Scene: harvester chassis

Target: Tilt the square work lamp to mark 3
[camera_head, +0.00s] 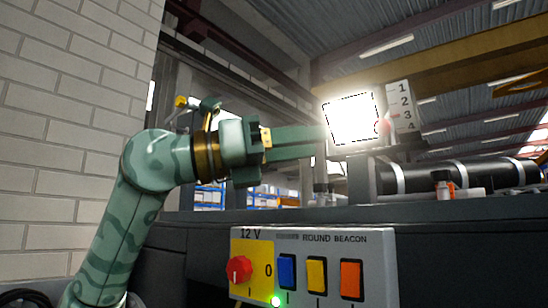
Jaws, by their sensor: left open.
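The square work lamp (352,119) glows bright white in the upper middle of the head view, on a post above a dark ledge. A white scale plate (403,104) numbered 1 to 4 stands at its right. A red spot (383,127) at the lamp's right edge lies about level with the lower marks; glare keeps me from reading its exact mark. My left gripper (322,141) is open, with its fingers pointing right and their tips at the lamp's lower left edge. I cannot tell whether they touch it. My right gripper is out of view.
A control panel (375,262) labelled 12 V and ROUND BEACON sits below, with a red knob (239,270), blue, yellow and orange switches, and a lit green light (276,301). A dark cylinder (465,174) and a small bottle (443,186) are at right. A brick wall (60,110) stands at left.

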